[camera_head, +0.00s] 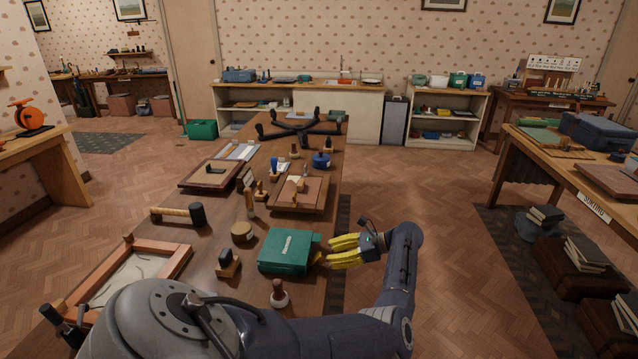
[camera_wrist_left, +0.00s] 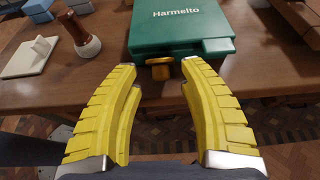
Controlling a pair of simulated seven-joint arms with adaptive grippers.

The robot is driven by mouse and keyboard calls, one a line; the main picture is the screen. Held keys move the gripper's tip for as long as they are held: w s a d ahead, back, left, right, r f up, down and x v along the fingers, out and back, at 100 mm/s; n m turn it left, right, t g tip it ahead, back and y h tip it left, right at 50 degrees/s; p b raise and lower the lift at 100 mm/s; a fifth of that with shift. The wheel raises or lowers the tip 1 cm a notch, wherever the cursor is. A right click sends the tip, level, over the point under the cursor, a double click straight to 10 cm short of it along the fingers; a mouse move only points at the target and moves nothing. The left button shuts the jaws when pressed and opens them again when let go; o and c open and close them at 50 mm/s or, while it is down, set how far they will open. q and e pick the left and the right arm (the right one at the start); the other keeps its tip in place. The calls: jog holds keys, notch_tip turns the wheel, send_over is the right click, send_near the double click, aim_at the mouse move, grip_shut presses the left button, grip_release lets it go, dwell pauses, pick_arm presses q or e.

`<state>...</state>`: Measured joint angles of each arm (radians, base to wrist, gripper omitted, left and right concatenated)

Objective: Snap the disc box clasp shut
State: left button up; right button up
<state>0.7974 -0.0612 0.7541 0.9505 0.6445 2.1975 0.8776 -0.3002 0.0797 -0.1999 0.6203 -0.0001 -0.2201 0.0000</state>
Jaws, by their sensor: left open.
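The green disc box (camera_head: 288,251) lies closed on the wooden table near its right edge. In the left wrist view the box (camera_wrist_left: 165,25) bears the label "Harmelto". A brass knob-like piece (camera_wrist_left: 161,69) sticks out at its near side; I cannot tell whether it is the clasp. A small green tab (camera_wrist_left: 218,46) shows to its right. My left gripper (camera_head: 331,252) is open beside the box's right side. Its yellow fingers (camera_wrist_left: 160,80) spread to either side of the brass piece, apparently holding nothing. My right gripper is out of view.
A stamp with a round handle (camera_head: 279,294) stands in front of the box, and a dark block stamp (camera_head: 228,264) and a round wooden lid (camera_head: 241,231) stand left. A wooden tray (camera_head: 300,193) lies behind. Open floor lies right of the table.

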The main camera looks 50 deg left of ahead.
pick_arm(q)
jog(key=shift+v, duration=1.1)
